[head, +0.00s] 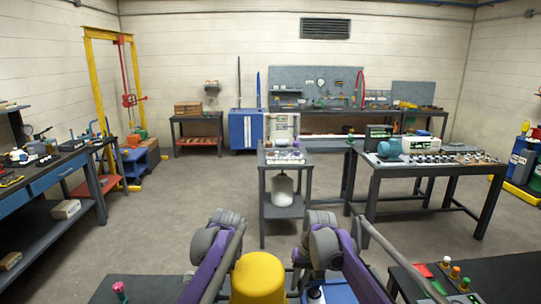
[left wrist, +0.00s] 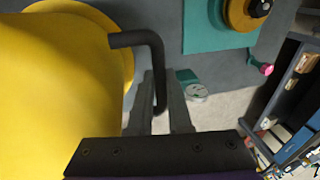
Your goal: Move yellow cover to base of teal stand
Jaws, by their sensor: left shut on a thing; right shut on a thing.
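The yellow cover (head: 258,278) is at the bottom middle of the head view, between my two arms. In the left wrist view its curved yellow side (left wrist: 60,90) fills the left. A black bent handle (left wrist: 135,39) stands beside it. My left gripper (left wrist: 163,108) is shut on this handle. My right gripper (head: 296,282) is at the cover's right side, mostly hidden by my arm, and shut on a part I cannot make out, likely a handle. A teal plate (left wrist: 205,35) with a yellow round part shows in the left wrist view; I cannot tell whether it belongs to the teal stand.
A pink-topped knob (head: 119,290) is on a dark surface at lower left. A dark table (head: 500,275) with coloured knobs is at lower right. A small grey cart (head: 286,210) stands ahead, and a workbench (head: 430,170) with a teal motor (head: 389,149) is right. Floor between is free.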

